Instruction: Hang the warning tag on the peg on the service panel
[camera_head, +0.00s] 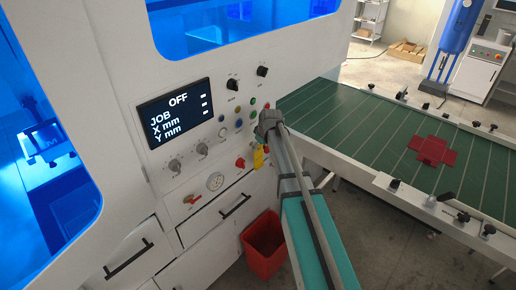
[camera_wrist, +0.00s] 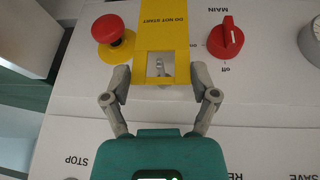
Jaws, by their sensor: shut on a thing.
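The yellow warning tag (camera_wrist: 162,22), printed DO NOT START, is between the fingers of my gripper (camera_wrist: 161,78) in the wrist view. The gripper is shut on its side edges, near its square opening. The silver peg (camera_wrist: 160,66) shows through that opening; whether the tag bears on it cannot be told. In the head view the tag (camera_head: 259,157) hangs below my gripper (camera_head: 266,126), at the right part of the service panel (camera_head: 190,148). There my gripper hides the peg.
A red mushroom button (camera_wrist: 113,31) and a red MAIN rotary switch (camera_wrist: 226,39) flank the tag closely. A pressure gauge (camera_head: 215,181) and several knobs sit on the panel. A red bin (camera_head: 264,240) stands below; a green conveyor (camera_head: 350,125) is at the right.

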